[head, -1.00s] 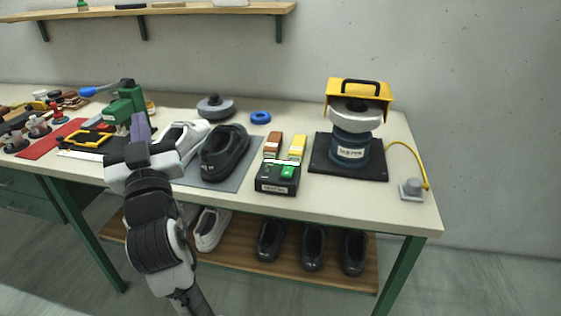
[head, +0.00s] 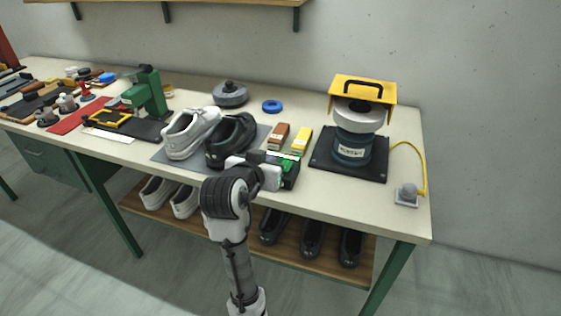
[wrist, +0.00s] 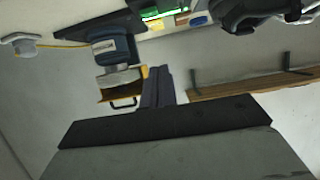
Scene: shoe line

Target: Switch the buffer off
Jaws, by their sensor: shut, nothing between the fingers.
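The buffer (head: 352,150), a dark blue machine with a grey wheel and a yellow hood, stands on a black base plate (head: 375,165) at the right of the bench; it also shows upside down in the wrist view (wrist: 112,50). In the wrist view my gripper (wrist: 158,88) is shut and empty.
A black shoe (head: 232,138) and a white shoe (head: 190,132) stand on a grey mat left of the box. Brown and yellow blocks (head: 301,141) lie behind it. A yellow cable runs from the buffer to a grey fitting (head: 407,194). More shoes are on the lower shelf.

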